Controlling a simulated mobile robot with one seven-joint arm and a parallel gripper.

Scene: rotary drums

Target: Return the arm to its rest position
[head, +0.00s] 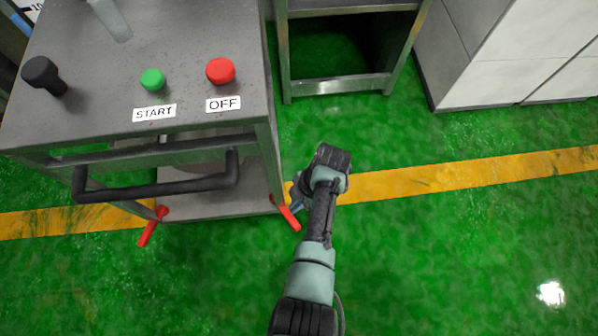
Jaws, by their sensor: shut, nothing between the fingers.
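My arm reaches up from the bottom of the head view, over the green floor, and bends at a dark joint right of the metal cart. My gripper (296,194) shows only in small part, as a bluish-grey piece left of the wrist and beside the cart's right front leg. It is shut and empty. Whether it touches the leg cannot be told from this view.
The steel cart (95,85) carries a green START button (152,79), a red OFF button (220,71) and a black knob (43,75). Its black handle (160,185) sticks out in front. White cabinets (520,60) stand upper right. Floor at right is clear.

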